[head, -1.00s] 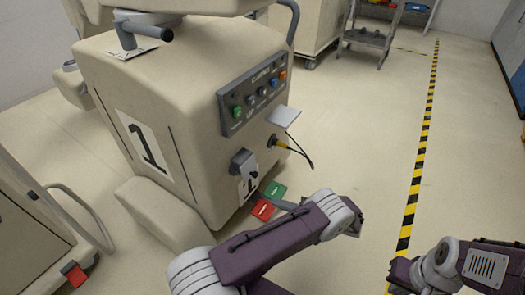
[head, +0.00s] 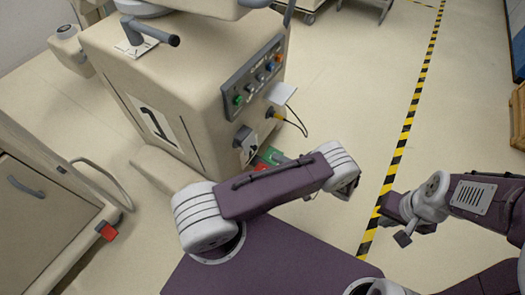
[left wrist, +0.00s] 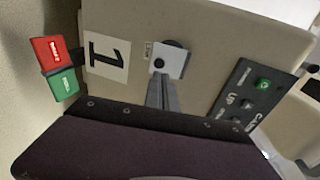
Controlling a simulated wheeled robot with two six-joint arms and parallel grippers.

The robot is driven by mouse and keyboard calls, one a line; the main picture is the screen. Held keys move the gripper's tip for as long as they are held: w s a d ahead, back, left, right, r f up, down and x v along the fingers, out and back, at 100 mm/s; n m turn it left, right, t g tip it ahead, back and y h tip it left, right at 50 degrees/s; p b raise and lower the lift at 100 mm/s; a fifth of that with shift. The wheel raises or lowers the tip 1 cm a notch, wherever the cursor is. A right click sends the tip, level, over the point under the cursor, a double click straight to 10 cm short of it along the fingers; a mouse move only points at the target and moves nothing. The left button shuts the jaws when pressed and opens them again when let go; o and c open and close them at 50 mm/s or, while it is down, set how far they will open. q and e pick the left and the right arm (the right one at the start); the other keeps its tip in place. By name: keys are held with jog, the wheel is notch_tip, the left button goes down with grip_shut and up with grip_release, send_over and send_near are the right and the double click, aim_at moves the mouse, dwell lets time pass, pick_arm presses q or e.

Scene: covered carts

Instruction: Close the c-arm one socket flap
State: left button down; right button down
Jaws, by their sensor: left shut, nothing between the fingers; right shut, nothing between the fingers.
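C-arm one (head: 185,90) is the beige cart with a black 1 on its side. Its socket flap (head: 281,94) is a pale plate standing out from the front, open, above the socket with a yellow plug (head: 276,115). My left gripper is shut and empty; its grey fingers (left wrist: 160,92) point at the cart in the left wrist view, near a pale square with a black round part (left wrist: 170,60). In the head view my left arm hides most of that gripper. I see no contact with the flap. My right gripper (head: 403,238) is shut and empty, away from the cart.
A control panel (head: 252,77) is above the flap. A black cable hangs from the plug. Red (left wrist: 50,50) and green (left wrist: 57,82) pedals sit low at the cart. Another beige cart (head: 40,205) stands at left.

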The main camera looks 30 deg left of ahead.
aim_at(256, 149)
pick_arm(q)
jog(key=b+x, duration=0.1)
jog(key=x, duration=0.6)
jog(key=shift+a, duration=0.3)
pick_arm(e)
jog(key=shift+f, duration=0.6)
